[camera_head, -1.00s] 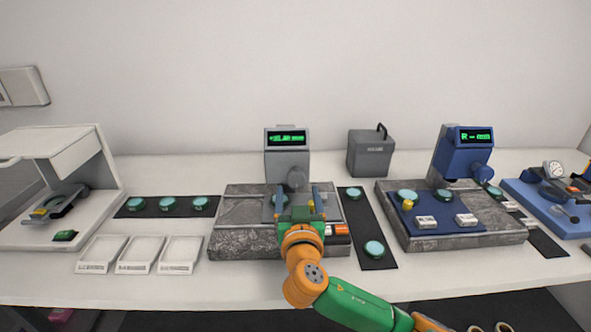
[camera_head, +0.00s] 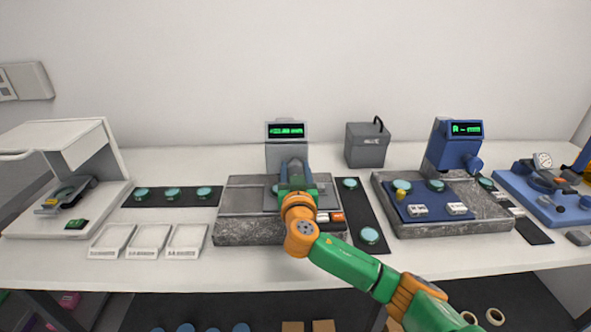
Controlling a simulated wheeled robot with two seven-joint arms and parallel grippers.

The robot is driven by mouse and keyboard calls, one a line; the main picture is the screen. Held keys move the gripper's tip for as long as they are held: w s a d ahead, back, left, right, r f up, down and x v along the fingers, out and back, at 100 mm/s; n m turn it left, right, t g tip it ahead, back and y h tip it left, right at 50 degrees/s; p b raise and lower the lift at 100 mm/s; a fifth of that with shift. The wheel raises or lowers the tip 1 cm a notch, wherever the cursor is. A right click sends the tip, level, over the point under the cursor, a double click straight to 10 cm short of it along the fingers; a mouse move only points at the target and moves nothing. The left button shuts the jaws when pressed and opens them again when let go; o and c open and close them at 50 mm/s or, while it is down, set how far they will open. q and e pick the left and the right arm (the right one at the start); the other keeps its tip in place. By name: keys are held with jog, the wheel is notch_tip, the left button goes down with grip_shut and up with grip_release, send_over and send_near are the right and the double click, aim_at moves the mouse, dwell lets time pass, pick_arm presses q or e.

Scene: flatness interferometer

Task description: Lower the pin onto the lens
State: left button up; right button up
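The grey gauge (camera_head: 287,153) stands at the back of the middle stone block, with a lit green readout on top. Its pin, the grey rounded part seen earlier under its head, is now mostly hidden behind my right gripper. A teal lens (camera_head: 276,188) shows in part on the grey plate just left of the gripper. My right gripper (camera_head: 297,170) is in front of the gauge, over the plate, at the pin. Its fingers are small and dark here, so I cannot tell whether they grip the pin, nor whether the pin touches the lens. My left gripper is not in view.
Right of the block, a dark mat (camera_head: 360,212) holds two lenses. A blue gauge (camera_head: 455,150) stands on another stone block (camera_head: 455,229). Three white trays (camera_head: 147,241) lie at left, before a mat with lenses (camera_head: 172,195). Red and white blocks sit right of my gripper.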

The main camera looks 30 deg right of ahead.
grip_shut()
jog(key=shift+n, duration=0.3)
jog(key=n, duration=0.3)
jog(key=n+p, duration=0.2)
jog(key=n, duration=0.3)
jog(key=shift+r+n, duration=0.1)
jog(key=shift+n, duration=0.2)
jog(key=n+p, duration=0.2)
jog(key=n, duration=0.3)
jog(key=shift+r+n, duration=0.1)
jog(key=shift+n, duration=0.2)
jog(key=n+p, duration=0.2)
jog(key=n, duration=0.3)
jog(key=shift+n+p, duration=0.3)
